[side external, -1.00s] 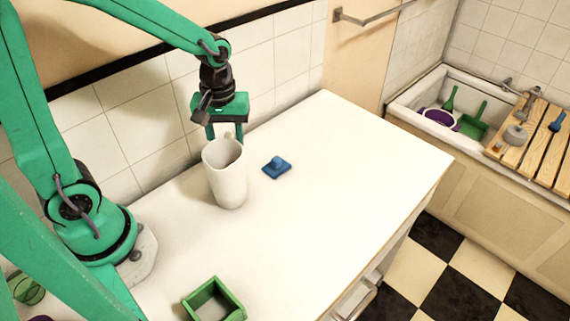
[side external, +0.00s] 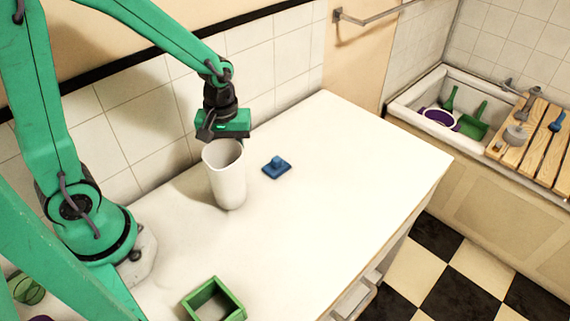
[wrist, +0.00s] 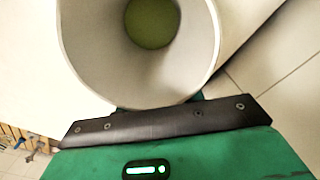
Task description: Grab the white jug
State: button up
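The white jug (side external: 228,182) stands upright on the white table top (side external: 330,165), near the tiled wall. My gripper (side external: 224,128) is low over the far side of the jug's rim. The jug hides its fingertips in the side view. In the wrist view the open mouth of the jug (wrist: 85,35) fills the upper middle, with a yellow-green area at its bottom. The dark front edge of my gripper (wrist: 160,123) lies right along the jug's rim. I cannot tell whether the fingers touch the jug or how far apart they are.
A small blue piece with a knob (side external: 277,167) lies right of the jug. A green square open box (side external: 213,301) stands at the front. The tiled wall (side external: 158,150) is close behind my gripper. The table's right part is clear. A basin (side external: 405,104) stands beyond.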

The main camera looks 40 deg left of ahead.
grip_shut()
jog(key=shift+r, duration=0.25)
jog(key=shift+r, duration=1.7)
jog(key=s+d+r, duration=0.6)
jog(key=d+r, duration=0.1)
jog(key=d, duration=0.2)
jog(key=shift+d, duration=0.35)
jog(key=shift+s+d, duration=0.1)
jog(key=shift+s, duration=0.05)
dwell(0.3)
